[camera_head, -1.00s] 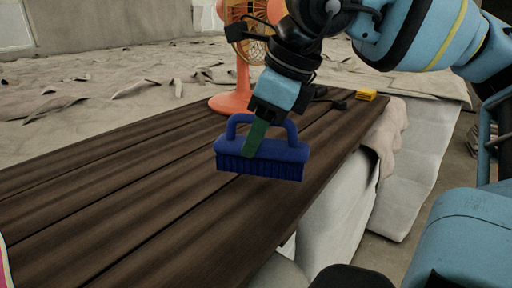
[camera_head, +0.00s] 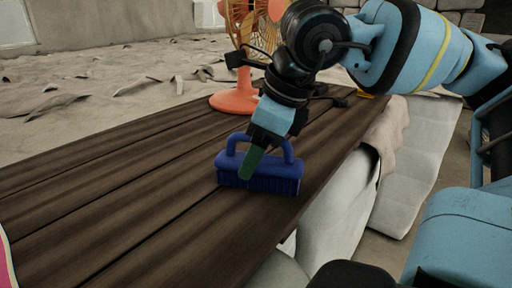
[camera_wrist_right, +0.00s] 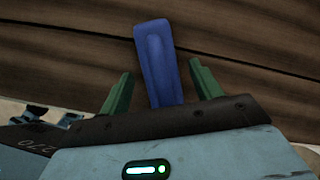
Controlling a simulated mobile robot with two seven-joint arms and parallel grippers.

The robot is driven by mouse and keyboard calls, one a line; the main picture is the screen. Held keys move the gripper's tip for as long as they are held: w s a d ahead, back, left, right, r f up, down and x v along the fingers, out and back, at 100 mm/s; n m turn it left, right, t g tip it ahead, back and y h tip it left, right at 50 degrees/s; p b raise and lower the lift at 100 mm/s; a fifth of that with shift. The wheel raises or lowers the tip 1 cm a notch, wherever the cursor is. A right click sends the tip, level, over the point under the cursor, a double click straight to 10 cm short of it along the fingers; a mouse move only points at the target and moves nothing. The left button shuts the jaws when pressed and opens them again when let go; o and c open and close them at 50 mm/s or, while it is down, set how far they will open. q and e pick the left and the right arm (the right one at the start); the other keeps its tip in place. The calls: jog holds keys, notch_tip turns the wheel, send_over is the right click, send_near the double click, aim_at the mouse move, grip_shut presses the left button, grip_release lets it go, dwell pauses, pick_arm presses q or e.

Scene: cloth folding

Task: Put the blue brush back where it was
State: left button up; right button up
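The blue brush (camera_head: 262,184) stands bristles down on the dark wooden table (camera_head: 130,215), near its right edge, with its arched handle up. My right gripper (camera_head: 251,170) is at the handle, pointing down. In the right wrist view, the blue brush (camera_wrist_right: 158,62) lies between the two green fingers of my right gripper (camera_wrist_right: 161,70). A gap shows on both sides of it, so the gripper is open around the handle. My left gripper is out of view.
An orange fan (camera_head: 236,100) stands at the back of the table, behind my right arm. A small yellow object (camera_head: 368,96) is at the far right corner. A pale cloth (camera_head: 384,135) hangs at the right edge.

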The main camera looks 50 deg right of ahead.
jog(key=v, duration=1.2)
jog(key=shift+p, duration=0.45)
